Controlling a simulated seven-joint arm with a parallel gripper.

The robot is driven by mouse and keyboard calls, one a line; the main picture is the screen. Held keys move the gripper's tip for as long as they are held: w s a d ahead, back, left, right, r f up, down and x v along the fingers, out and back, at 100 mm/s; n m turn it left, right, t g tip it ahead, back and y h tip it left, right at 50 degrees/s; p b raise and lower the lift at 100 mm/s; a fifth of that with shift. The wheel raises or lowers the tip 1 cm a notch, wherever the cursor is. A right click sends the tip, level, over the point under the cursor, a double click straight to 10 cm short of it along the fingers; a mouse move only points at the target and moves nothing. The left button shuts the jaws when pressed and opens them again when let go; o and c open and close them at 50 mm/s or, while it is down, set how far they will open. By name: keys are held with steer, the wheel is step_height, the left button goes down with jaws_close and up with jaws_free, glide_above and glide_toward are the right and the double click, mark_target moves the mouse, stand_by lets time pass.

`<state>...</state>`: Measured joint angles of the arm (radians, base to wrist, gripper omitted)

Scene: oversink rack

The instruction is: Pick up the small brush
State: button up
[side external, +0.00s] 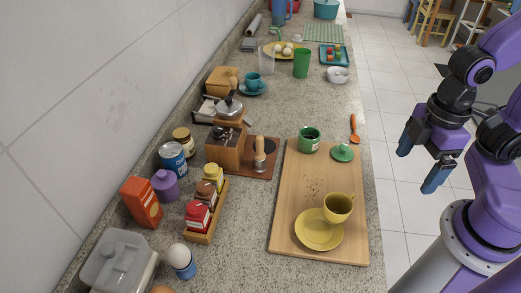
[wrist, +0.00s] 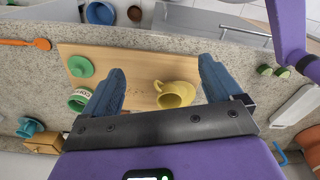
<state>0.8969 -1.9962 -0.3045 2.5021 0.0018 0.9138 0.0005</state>
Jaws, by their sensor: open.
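A small orange tool, which looks like the brush (side external: 354,128), lies on the counter near its right edge, just past the wooden board. In the wrist view, an orange tool with a long thin handle and rounded end (wrist: 25,43) lies at the far left, outside the fingers. Its bristles are too small to make out. My gripper (side external: 420,165) is open and empty, to the right of the counter in the side view and apart from the brush. In the wrist view, its two blue fingers (wrist: 160,76) are spread wide above the board.
The wooden board (side external: 285,215) bears a green pot (side external: 309,140), a green lid (side external: 343,153), a yellow cup (side external: 338,206) and a yellow saucer (side external: 318,234). A jar rack (side external: 198,238) and coffee grinder (side external: 226,148) stand left. Counter around the brush is mostly clear.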

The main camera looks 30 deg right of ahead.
steer(key=shift+c, duration=0.2)
steer(key=c, duration=0.7)
steer(key=w+a+r+n, duration=0.2)
steer(key=w+a+n, duration=0.1)
steer(key=w+a, duration=0.3)
steer(key=w+a+r+n, duration=0.2)
steer(key=w+a, duration=0.2)
steer(key=w, duration=0.4)
steer(key=n, duration=0.6)
glide_above(260, 155)
steer(key=w+d, duration=0.1)
step_height(260, 155, down, 10)
steer(key=shift+d+r, duration=0.15)
steer(key=shift+a+f, duration=0.2)
steer(key=shift+f, duration=1.15)
steer(key=shift+a+f, duration=0.2)
steer(key=shift+f, duration=1.1)
